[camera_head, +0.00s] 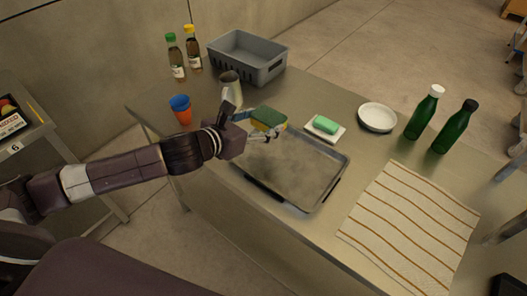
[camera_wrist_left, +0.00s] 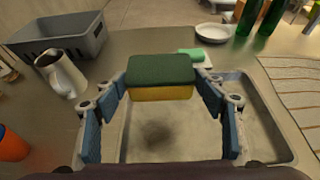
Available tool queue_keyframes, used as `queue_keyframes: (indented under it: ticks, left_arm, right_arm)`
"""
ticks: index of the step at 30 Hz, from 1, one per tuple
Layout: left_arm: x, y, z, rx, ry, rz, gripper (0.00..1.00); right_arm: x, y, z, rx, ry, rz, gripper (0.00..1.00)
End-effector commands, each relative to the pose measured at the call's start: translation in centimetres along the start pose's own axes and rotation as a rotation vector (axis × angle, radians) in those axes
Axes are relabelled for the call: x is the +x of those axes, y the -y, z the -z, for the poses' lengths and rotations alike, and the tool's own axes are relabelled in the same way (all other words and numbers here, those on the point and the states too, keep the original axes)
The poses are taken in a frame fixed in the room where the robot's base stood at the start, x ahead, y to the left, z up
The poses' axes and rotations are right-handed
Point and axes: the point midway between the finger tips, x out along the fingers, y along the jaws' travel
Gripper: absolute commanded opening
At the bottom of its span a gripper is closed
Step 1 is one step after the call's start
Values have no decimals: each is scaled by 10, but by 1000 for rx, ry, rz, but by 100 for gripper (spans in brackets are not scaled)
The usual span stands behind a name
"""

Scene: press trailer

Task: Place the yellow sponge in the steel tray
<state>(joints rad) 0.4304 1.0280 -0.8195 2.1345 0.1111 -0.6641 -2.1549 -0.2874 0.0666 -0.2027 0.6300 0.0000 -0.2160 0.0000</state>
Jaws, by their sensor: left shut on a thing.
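The yellow sponge (camera_head: 268,118) has a dark green scouring side facing up. My left gripper (camera_head: 262,131) is shut on it and holds it above the far left part of the steel tray (camera_head: 310,187). In the left wrist view the sponge (camera_wrist_left: 160,78) sits between the two blue-padded fingers, with its yellow side below the green. The steel tray (camera_wrist_left: 265,120) lies beneath it on the table and its visible floor is empty. My right gripper is in neither view.
A green soap bar (camera_head: 325,123) on a white dish and a white plate (camera_head: 377,117) stand behind the tray. A metal pitcher (camera_head: 231,88), an orange-blue cup (camera_head: 181,110) and a grey crate (camera_head: 262,72) stand farther left. A striped towel (camera_head: 410,225) lies right; green bottles (camera_head: 424,113) stand beyond.

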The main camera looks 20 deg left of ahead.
Motion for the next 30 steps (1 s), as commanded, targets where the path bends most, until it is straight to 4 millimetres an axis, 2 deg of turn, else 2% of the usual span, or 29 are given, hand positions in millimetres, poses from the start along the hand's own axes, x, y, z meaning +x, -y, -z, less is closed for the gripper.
queue_keyframes:
  ticks: [1,6,11,18,22,30]
  left_arm:
    - [6,1,16,-6,-5,1,56]
    - [20,1,48,-4,-3,0,56]
    - [26,0,61,-1,1,0,56]
    - [38,0,92,-4,-2,-1,56]
    - [42,0,101,-1,-1,0,56]
    - [42,0,102,1,0,0,56]
  right_arm:
    - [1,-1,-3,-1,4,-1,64]
    - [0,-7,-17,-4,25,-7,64]
    - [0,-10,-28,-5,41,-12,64]
    - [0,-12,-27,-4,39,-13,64]
    - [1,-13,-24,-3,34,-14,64]
    - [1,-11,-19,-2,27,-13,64]
